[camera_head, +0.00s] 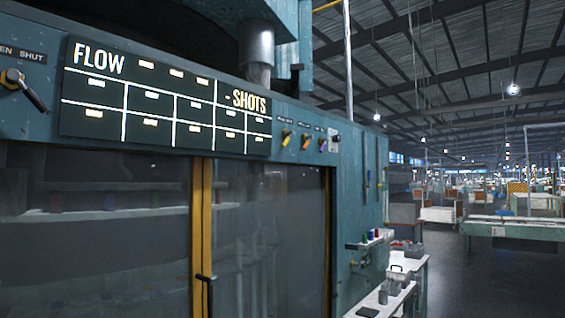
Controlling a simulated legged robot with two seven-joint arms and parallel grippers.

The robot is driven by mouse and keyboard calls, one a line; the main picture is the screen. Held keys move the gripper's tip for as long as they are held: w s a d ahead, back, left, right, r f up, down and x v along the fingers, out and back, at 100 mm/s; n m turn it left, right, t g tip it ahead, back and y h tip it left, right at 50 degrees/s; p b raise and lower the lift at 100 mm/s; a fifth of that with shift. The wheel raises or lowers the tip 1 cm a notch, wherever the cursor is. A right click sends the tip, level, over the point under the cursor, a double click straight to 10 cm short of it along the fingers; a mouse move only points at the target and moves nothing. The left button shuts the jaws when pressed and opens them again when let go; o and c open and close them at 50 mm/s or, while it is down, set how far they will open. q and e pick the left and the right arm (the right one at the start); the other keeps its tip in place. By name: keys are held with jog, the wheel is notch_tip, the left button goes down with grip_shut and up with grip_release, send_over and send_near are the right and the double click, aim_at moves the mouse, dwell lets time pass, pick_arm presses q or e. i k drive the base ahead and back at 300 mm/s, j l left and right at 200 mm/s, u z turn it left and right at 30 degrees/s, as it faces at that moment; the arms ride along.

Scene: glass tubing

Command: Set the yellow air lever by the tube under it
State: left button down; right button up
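A small yellow lever (286,137) sits on the upper blue panel of the machine, right of the dark display board. Neither of my grippers is in view.
The display board (165,98) reads FLOW and SHOTS. A black-handled lever (25,90) is at far left, labelled SHUT. A yellow door post (201,240) carries a black handle (205,280). Open floor (470,280) lies beyond.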

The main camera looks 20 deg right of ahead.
aim_at(290, 133)
jog(key=i+l+z, duration=0.3)
jog(key=i, duration=0.5)
jog(key=i+z, duration=0.25)
jog(key=i, duration=0.55)
